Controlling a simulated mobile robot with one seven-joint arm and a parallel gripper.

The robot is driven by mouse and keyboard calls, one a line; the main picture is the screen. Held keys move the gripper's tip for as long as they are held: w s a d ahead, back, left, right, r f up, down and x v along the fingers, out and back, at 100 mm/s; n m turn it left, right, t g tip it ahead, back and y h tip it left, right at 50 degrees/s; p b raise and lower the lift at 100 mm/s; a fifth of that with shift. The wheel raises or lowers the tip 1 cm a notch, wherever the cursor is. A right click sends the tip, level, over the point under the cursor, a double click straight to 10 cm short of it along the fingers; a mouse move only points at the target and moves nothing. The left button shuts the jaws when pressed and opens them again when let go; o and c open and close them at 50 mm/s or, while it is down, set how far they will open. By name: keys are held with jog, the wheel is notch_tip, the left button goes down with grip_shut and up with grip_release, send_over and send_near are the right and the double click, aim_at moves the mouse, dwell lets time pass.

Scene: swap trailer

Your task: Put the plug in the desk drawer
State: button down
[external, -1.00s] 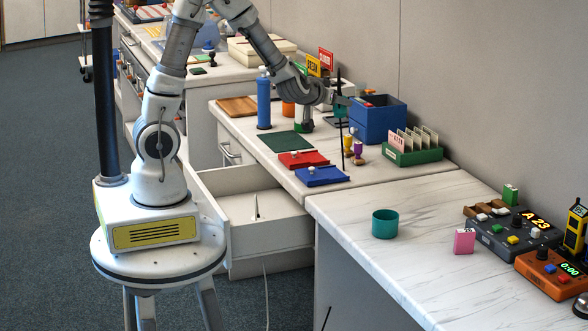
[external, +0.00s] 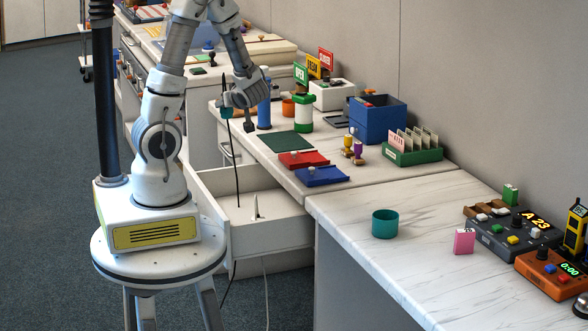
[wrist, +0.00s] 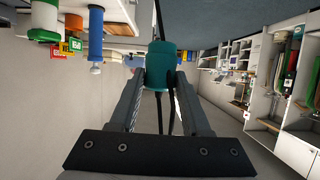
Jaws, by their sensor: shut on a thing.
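The plug (external: 227,113) is teal, with a black cord hanging from it. My gripper (external: 231,102) is shut on it, high above the left part of the open desk drawer (external: 270,235). In the wrist view the plug (wrist: 160,68) sits between the two fingertips, with black cord above and below it. The drawer is white and pulled out from under the desk. A small pale upright piece with a dark edge (external: 257,207) shows inside it. The cord (external: 237,165) passes down in front of the drawer; I cannot tell whether it touches it.
The desk top holds a green mat (external: 286,142), a red tray (external: 303,160), a blue tray (external: 321,177), a blue cylinder (external: 264,105) and a blue bin (external: 377,122). A teal cup (external: 384,223) stands on the nearer marble top.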

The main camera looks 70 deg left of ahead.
send_over(232, 220)
notch_tip(232, 220, down, 20)
notch_tip(232, 220, down, 10)
jog(key=b, duration=0.3)
jog(key=shift+d+f, duration=0.1)
jog(key=shift+d, duration=0.05)
jog(key=shift+f, duration=0.1)
jog(key=shift+f, duration=0.15)
jog(key=shift+c, duration=1.8)
grip_release()
